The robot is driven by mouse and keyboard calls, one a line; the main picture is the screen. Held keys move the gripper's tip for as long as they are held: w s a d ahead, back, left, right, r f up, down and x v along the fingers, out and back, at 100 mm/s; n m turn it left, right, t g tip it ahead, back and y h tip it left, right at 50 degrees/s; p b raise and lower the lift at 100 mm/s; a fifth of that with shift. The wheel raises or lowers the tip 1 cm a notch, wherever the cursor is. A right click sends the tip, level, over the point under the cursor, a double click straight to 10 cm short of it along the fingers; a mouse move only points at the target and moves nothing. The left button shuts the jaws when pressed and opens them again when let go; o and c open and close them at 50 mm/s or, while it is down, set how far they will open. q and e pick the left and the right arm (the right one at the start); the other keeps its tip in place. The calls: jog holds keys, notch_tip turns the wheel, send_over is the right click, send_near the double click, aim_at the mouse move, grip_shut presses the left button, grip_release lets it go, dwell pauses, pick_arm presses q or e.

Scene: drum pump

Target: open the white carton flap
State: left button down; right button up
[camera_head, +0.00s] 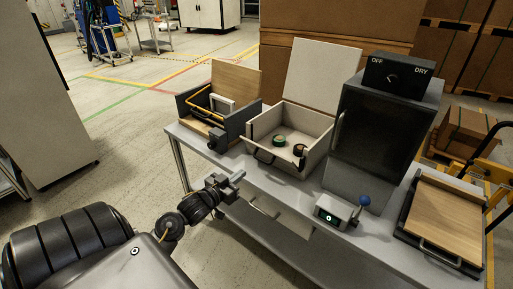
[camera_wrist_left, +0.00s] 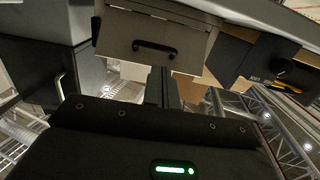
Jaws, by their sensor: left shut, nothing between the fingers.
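The white carton (camera_head: 264,132) stands on the grey table, with a black handle on its front wall. Its flap (camera_head: 320,76) stands raised at the back, so the carton is open at the top. A green roll (camera_head: 279,140) and a dark roll (camera_head: 299,149) lie inside. In the left wrist view the carton's front (camera_wrist_left: 190,47) and black handle (camera_wrist_left: 154,48) show ahead of my fingers. My left gripper (camera_head: 238,176) is shut and empty, in front of the table edge and apart from the carton. My right gripper is not in view.
Left of the carton is a dark box (camera_head: 238,124) with a wooden lid and yellow handle. Right are a dark cabinet (camera_head: 375,140), a small device with a blue-knobbed lever (camera_head: 364,200) and a wood-topped case (camera_head: 445,215). Floor left of the table is clear.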

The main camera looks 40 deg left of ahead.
pick_arm(q)
jog(key=r, duration=0.2)
jog(key=p, duration=0.1)
send_near(264, 151)
jog(key=w, duration=0.5)
jog(key=shift+d+r, duration=0.1)
jog(key=shift+d, duration=0.1)
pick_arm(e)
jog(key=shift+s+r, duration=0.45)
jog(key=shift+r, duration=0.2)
pick_arm(q)
jog(key=shift+s, duration=0.1)
